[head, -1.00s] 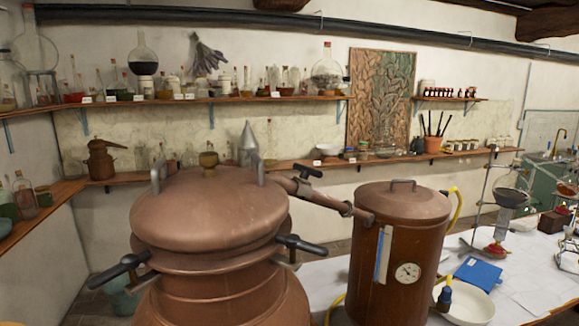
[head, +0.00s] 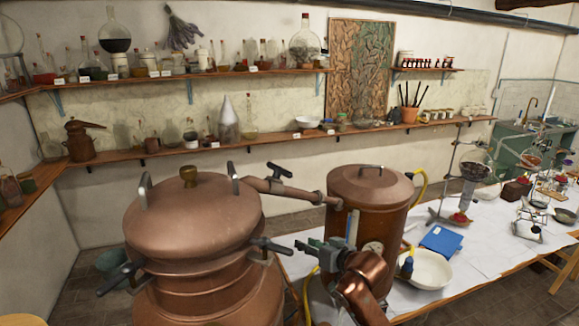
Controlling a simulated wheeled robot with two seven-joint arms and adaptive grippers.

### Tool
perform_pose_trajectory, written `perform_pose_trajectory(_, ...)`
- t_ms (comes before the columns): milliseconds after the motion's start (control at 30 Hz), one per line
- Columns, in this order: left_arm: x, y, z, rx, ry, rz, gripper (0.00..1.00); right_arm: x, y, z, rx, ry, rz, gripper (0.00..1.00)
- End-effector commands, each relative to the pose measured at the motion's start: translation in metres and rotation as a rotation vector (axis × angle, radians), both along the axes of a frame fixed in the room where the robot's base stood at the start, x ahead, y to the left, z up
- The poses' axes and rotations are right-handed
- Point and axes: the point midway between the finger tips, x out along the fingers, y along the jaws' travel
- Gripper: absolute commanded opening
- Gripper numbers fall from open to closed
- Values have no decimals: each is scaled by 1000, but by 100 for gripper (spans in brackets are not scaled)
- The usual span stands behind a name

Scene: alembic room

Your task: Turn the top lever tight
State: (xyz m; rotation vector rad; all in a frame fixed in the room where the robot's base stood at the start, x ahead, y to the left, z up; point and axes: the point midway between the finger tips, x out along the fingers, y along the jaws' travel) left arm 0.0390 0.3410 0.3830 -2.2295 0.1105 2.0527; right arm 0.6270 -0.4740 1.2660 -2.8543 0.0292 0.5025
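A large copper still (head: 195,225) stands in the front left with a domed lid. A black-handled lever (head: 279,170) sits on top of the copper pipe (head: 262,187) that runs from the lid to a smaller copper vessel. Two more black-handled levers sit at the lid's rim, one on the right (head: 270,246) and one on the left (head: 120,278). My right gripper (head: 303,246) is in front of the smaller vessel, below the pipe lever and right of the rim lever. It looks open and empty, apart from the levers. My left gripper is not in view.
The smaller copper vessel (head: 365,200) with a gauge stands close behind my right gripper. A white bowl (head: 431,270), a blue book (head: 441,240) and glassware on stands occupy the white table (head: 480,258). Shelves of bottles line the wall. Air above the pipe is clear.

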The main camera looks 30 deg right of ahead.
Motion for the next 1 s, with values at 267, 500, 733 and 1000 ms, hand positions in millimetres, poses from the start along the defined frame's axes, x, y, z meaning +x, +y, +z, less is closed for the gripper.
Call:
perform_pose_trajectory(267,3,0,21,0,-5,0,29,-72,59,236,-25,-283,102,30)
perform_pose_trajectory(500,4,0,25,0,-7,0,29,-100,80,285,-37,-350,133,30)
perform_pose_trajectory(733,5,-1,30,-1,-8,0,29,-68,84,285,-35,-348,134,30)
perform_pose_trajectory(1000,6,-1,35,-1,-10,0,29,-33,89,284,-35,-348,133,30)
